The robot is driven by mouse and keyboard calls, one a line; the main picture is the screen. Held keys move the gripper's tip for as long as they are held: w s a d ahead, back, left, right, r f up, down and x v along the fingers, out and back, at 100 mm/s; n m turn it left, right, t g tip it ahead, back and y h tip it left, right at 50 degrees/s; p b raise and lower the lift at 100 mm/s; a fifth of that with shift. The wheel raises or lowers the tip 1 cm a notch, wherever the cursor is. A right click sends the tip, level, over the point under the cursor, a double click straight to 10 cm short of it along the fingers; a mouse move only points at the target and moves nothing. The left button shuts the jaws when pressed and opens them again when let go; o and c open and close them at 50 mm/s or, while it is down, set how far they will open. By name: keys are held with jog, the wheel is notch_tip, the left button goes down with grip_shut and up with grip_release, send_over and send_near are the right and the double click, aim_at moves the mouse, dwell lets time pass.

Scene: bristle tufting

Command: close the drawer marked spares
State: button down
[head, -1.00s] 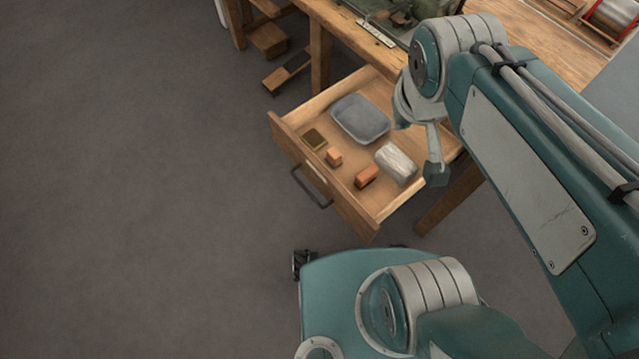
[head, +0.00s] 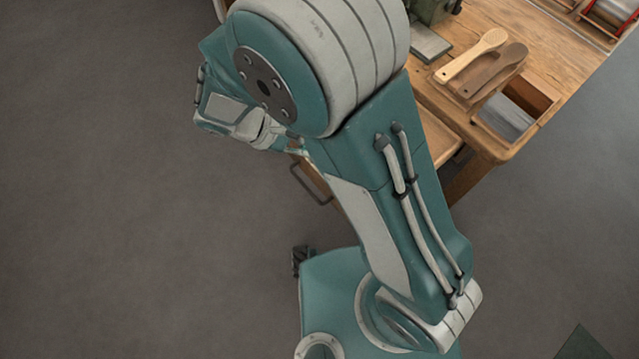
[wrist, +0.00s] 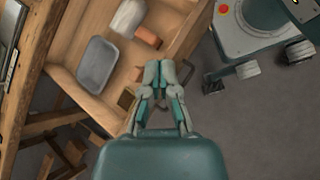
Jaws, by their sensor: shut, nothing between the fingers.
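The open wooden drawer shows in the wrist view (wrist: 60,80) with its contents; the "spares" marking is not readable. In the head view my arm covers most of it, leaving part of its front and its dark handle (head: 305,186). My gripper (wrist: 159,68) is shut and empty. In the wrist view its fingertips overlap the drawer's front edge; I cannot tell whether they touch. In the head view the gripper is mostly hidden behind my arm, near the drawer front.
In the drawer are a grey tray (wrist: 97,64), a pale wrapped block (wrist: 128,17) and an orange block (wrist: 148,37). Grey floor left of the drawer is clear.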

jog(key=s+a+f+n+t+h, duration=0.35)
jog(key=f+n+t, duration=0.25)
jog(key=f, duration=0.4)
jog(key=s+a+f+n+t+h, duration=0.2)
jog(key=s+a+f+n+t, duration=0.3)
jog(key=f, duration=0.6)
jog(key=w+d+n, duration=0.1)
jog(key=w+d, duration=0.8)
jog(key=d, duration=0.2)
jog(key=shift+w+d+r, duration=0.2)
jog(key=shift+d, duration=0.05)
jog(key=shift+y, duration=0.25)
